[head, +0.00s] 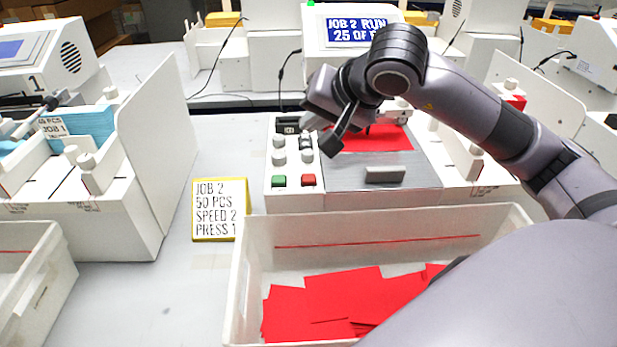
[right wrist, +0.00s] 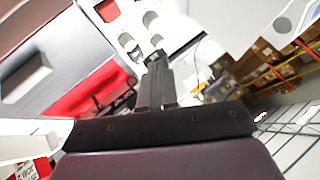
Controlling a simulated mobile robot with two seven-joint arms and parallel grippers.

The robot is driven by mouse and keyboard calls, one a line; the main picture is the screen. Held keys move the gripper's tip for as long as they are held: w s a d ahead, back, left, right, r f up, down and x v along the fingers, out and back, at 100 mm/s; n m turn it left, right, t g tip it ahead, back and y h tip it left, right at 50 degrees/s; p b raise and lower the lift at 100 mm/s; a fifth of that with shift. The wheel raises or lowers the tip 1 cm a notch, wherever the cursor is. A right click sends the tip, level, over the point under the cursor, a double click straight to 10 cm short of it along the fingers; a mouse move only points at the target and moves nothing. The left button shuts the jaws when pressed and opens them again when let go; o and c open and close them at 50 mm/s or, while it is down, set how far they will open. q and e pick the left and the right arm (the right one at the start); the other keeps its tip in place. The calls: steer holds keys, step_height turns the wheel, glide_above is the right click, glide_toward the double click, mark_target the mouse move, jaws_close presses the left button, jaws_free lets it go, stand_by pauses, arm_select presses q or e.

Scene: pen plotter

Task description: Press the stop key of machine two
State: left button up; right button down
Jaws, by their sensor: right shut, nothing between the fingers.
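The middle machine (head: 385,190) has a screen (head: 355,32) reading "JOB 2 RUN, 25 OF", with the rest cut off by my arm. Its panel carries a red key (head: 308,180) beside a green key (head: 279,181), with several grey knobs behind them. The red key also shows at the top of the right wrist view (right wrist: 107,10). My right gripper (head: 331,147) is shut and empty, its tip pointing down over the panel's right side, behind and to the right of the red key. It appears apart from the key. My left gripper is not in view.
A white bin (head: 380,222) with red sheets (head: 335,300) stands in front of the machine. A yellow-edged card (head: 219,209) reads "JOB 2, 50 PCS, SPEED 2, PRESS 1". A machine marked 1 (head: 130,215) stands left.

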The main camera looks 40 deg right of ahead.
steer(key=b, duration=0.5)
glide_above(313, 179)
step_height(313, 179, down, 7)
steer(key=shift+f, duration=0.1)
steer(key=shift+f+b, duration=0.45)
steer(key=shift+b, duration=0.2)
stand_by(1.1)
steer(key=shift+f+b, duration=0.4)
steer(key=shift+b, duration=0.15)
steer(key=shift+f+b, duration=0.45)
steer(key=shift+b, duration=0.1)
stand_by(0.5)
steer(key=shift+r, duration=0.1)
steer(key=shift+r+p, duration=0.6)
steer(key=shift+r, duration=0.15)
